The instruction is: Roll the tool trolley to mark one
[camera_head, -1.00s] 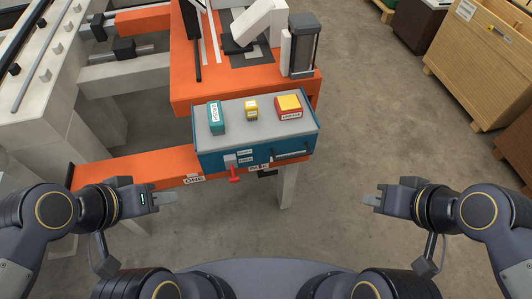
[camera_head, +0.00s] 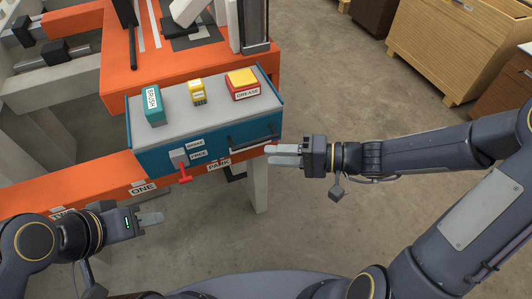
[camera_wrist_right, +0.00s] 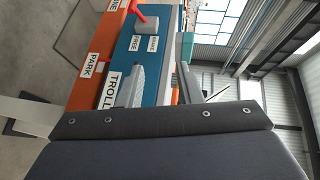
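The tool trolley (camera_head: 150,160) is a teal box with a grey top. It stands at the PARK label (camera_head: 219,165) on the orange rail; the ONE label (camera_head: 143,187) is further left. Its dark bar handle (camera_head: 252,139) is at the front right. A red lever (camera_head: 184,171) hangs down below the BRAKE and FREE labels. My right gripper (camera_head: 285,154) is open and empty, just right of the handle; its fingers (camera_wrist_right: 135,88) show close to the trolley's front in the wrist view. My left gripper (camera_head: 150,217) looks open and empty, in front of the rail.
A teal BRUSH block (camera_head: 153,107), a yellow block (camera_head: 198,92) and a red and yellow GREASE block (camera_head: 243,85) stand on the trolley. The orange bench (camera_head: 117,75) is behind. The floor between is clear.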

